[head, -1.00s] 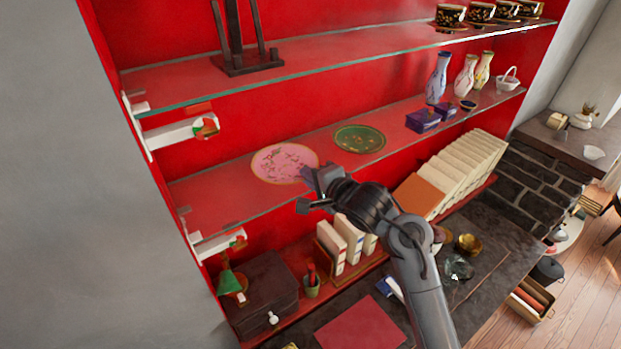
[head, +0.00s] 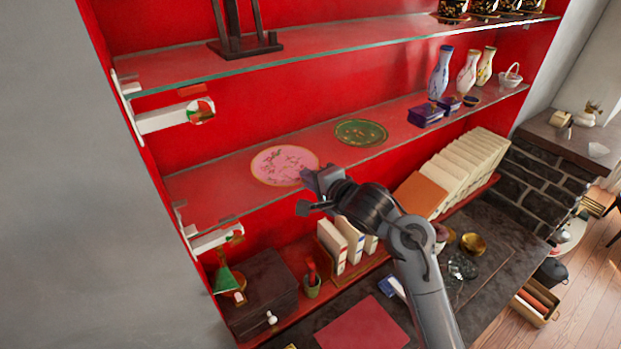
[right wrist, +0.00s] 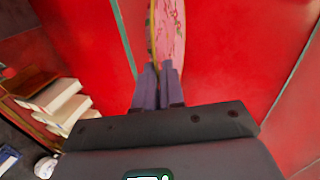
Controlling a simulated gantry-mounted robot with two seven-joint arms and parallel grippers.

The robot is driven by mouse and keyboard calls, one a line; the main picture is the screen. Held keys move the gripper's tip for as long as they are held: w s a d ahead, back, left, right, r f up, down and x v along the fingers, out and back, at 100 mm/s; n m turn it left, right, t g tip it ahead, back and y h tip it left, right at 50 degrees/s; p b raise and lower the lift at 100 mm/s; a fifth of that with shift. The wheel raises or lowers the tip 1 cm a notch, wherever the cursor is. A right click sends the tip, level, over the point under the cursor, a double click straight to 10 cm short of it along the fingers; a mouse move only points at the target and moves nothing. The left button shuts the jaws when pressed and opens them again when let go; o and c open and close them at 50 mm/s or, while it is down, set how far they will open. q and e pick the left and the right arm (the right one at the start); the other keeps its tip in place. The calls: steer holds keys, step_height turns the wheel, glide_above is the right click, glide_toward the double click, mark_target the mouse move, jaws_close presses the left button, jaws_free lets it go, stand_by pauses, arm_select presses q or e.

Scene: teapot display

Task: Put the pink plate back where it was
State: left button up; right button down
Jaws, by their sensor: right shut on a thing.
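The pink plate (head: 283,164), with a floral pattern and gold rim, is at the left part of the middle glass shelf (head: 215,190), near its front edge. In the right wrist view the pink plate (right wrist: 171,32) shows beyond the fingertips, seen along its gold edge. My right gripper (head: 309,188) is at the plate's front right edge. In the right wrist view my right gripper (right wrist: 158,72) has its fingers close together, shut on the rim. Whether the plate rests fully on the glass is hard to tell. My left gripper is out of view.
A green plate (head: 361,132) lies right of the pink one. Purple boxes (head: 426,115) and vases (head: 441,72) stand farther right. A dark stand (head: 243,45) is on the glass shelf above. Books (head: 342,243) and a dark chest (head: 262,290) are below.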

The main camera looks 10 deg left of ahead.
steer(key=shift+f, duration=0.5)
